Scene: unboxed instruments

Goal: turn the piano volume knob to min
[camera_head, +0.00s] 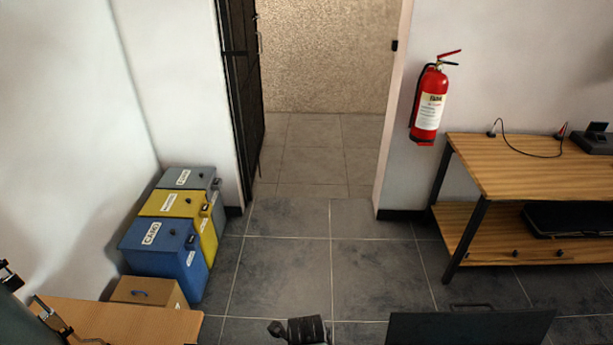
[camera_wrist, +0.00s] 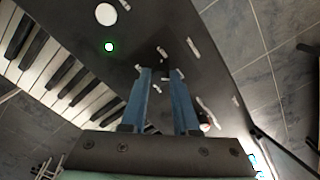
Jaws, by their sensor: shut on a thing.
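The black piano panel (camera_wrist: 112,72) fills the middle of the wrist view, with white and black keys (camera_wrist: 45,70) along its left side. A green light (camera_wrist: 109,47) and several white marks show on the panel. My gripper (camera_wrist: 162,72) has two blue fingers that reach down to the panel. They are shut on a small dark knob (camera_wrist: 162,64) between the tips. The knob is hard to make out against the black panel, and its pointer and setting cannot be read. I cannot make out the piano or the fingertips in the head view.
Blue, yellow and grey bins (camera_head: 165,245) stand at left. A wooden surface (camera_head: 130,322) is at the lower left. The tiled floor towards the doorway is clear.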

